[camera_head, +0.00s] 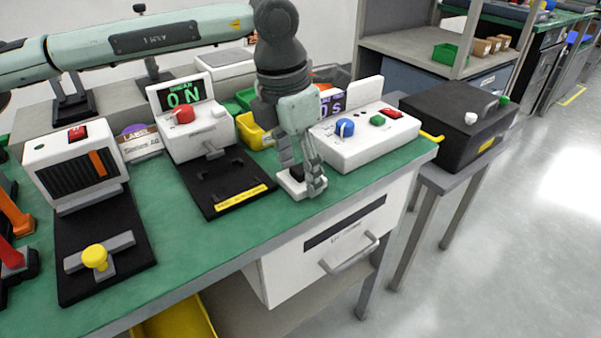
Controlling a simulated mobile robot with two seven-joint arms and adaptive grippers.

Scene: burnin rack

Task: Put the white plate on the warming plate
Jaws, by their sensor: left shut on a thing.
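My left gripper (304,178) points down at the front edge of the green bench and is shut on a small white plate (291,187) with a dark piece on top. The fingers hide part of the plate, and I cannot tell whether it touches the bench. No label I can read marks the warming plate. A flat black plate with a yellow strip (228,203) lies left of the gripper, before the white unit reading "ON" (192,127). My right gripper is out of view.
A white control box with a blue knob (368,145) stands close to the right of the gripper. A yellow bin (252,131) is behind it. A white unit with a black base and yellow knob (95,257) is at left. A white drawer (330,245) hangs below the bench.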

